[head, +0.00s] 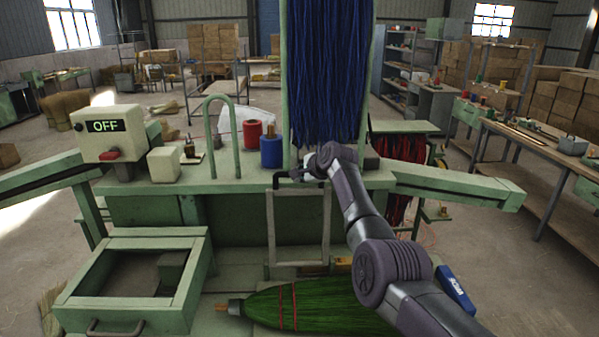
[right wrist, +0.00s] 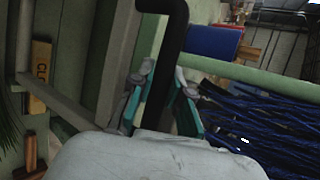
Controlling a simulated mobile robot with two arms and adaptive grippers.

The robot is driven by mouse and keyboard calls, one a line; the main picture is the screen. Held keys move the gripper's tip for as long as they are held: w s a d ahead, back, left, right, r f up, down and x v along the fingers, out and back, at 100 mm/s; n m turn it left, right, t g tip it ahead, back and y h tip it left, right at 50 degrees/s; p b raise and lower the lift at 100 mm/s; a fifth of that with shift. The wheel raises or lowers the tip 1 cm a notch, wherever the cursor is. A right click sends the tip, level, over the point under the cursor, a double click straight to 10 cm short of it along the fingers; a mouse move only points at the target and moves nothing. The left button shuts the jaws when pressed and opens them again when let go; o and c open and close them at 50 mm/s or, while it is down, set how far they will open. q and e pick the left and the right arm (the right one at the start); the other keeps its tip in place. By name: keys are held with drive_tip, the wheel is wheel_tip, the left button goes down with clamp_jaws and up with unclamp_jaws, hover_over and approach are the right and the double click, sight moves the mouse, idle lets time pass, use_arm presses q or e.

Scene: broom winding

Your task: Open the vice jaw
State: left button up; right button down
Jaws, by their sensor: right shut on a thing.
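My right gripper (head: 312,172) is at the bench's front edge, shut on a black bent lever (head: 284,176). In the right wrist view its teal-sided fingers (right wrist: 163,92) lie on both sides of the lever (right wrist: 176,35), which bends at the top. A grey rectangular frame (head: 271,235), possibly the vice jaw, hangs upright just below the lever. It also shows in the right wrist view (right wrist: 70,109). I cannot tell whether the jaw is open. A green broom (head: 325,306) lies low in front of the frame, partly hidden by my right arm. My left gripper is out of view.
A switch box (head: 108,140) reading OFF stands at the left of the bench. Red (head: 252,134) and blue (head: 271,152) spools stand behind the lever. Blue bristles (head: 326,75) hang behind my gripper. An open drawer (head: 130,318) juts out at lower left.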

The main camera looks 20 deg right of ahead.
drive_tip(key=shift+s+f, duration=0.15)
drive_tip(key=shift+f, duration=0.1)
drive_tip(key=c, duration=1.1)
unclamp_jaws()
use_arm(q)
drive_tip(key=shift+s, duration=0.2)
use_arm(e)
drive_tip(key=shift+r, duration=0.1)
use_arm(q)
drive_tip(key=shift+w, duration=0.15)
use_arm(e)
drive_tip(key=v, duration=1.1)
drive_tip(key=shift+s+r, duration=0.25)
drive_tip(key=shift+r, duration=0.05)
drive_tip(key=shift+d+f, duration=0.1)
